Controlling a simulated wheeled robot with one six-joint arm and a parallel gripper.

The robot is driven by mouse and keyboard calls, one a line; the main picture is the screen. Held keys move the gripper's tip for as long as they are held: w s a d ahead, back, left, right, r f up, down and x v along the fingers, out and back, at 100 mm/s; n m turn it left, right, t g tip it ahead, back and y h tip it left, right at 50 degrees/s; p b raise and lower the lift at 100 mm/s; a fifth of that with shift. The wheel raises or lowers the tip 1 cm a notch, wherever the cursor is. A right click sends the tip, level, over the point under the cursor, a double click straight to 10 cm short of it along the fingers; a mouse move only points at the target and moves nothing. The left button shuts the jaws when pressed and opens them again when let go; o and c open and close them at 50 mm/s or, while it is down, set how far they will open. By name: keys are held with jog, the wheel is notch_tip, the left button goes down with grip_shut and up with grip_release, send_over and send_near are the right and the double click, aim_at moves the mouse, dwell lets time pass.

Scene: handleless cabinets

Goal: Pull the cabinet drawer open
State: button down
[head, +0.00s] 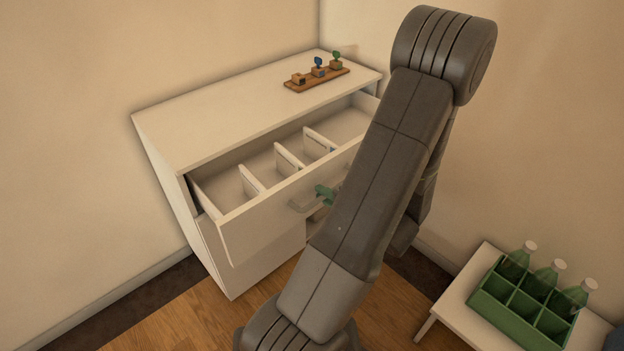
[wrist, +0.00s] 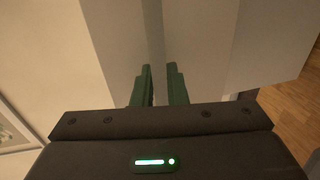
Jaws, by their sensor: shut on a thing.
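The white cabinet (head: 207,258) stands in the corner. Its top drawer (head: 262,222) is pulled well out, and its inside shows with several upright dividers. The drawer's right end is hidden behind my arm.
A wooden board (head: 317,80) with small blocks and knobs lies on the cabinet top. A low white table (head: 455,312) at the lower right bears a green crate (head: 497,312) with bottles. Some wooden floor (head: 170,322) in front of the cabinet is clear.

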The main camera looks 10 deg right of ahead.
jog(key=shift+f+p+v, duration=0.2)
jog(key=shift+p+v, duration=0.1)
jog(key=shift+v, duration=0.7)
jog(key=shift+f+p+v, duration=0.2)
jog(key=shift+p+v, duration=0.05)
jog(key=shift+v, duration=0.75)
jog(key=c, duration=1.6)
grip_release()
jog(key=shift+o, duration=0.2)
jog(key=p+v, duration=0.3)
jog(key=v, duration=1.1)
jog(key=shift+f, duration=0.1)
